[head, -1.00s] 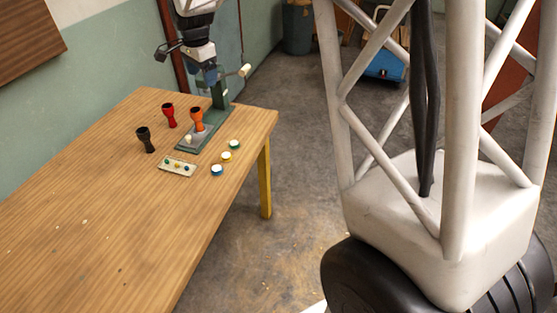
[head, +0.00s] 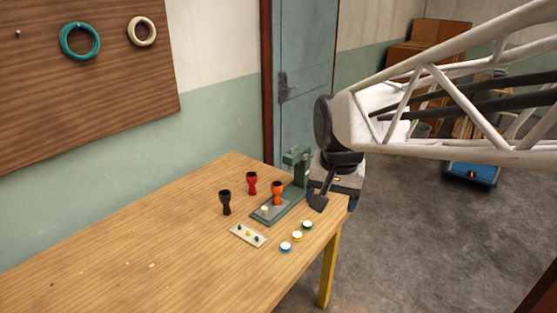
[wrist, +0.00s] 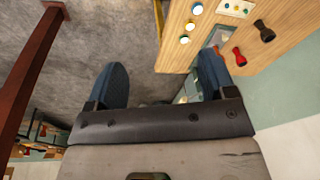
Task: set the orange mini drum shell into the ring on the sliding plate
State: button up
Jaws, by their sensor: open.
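My gripper (head: 335,204) is open and empty at the right end of the table, to the right of the press and apart from the orange shell. The right finger hides part of the press area.
A red shell (head: 251,183) and a black shell (head: 225,202) stand left of the plate. A pale board (head: 248,235) with small coloured pegs and blue (head: 285,247), yellow (head: 297,236) and green (head: 307,225) rimmed discs lie in front. The table's left part (head: 120,270) is mostly clear.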

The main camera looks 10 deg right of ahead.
jog(key=s+f+n, duration=0.3)
jog(key=s+n, duration=0.1)
jog(key=s, duration=0.9)
jog(key=shift+s+d+f+n+t, duration=0.3)
jog(key=shift+s, duration=0.1)
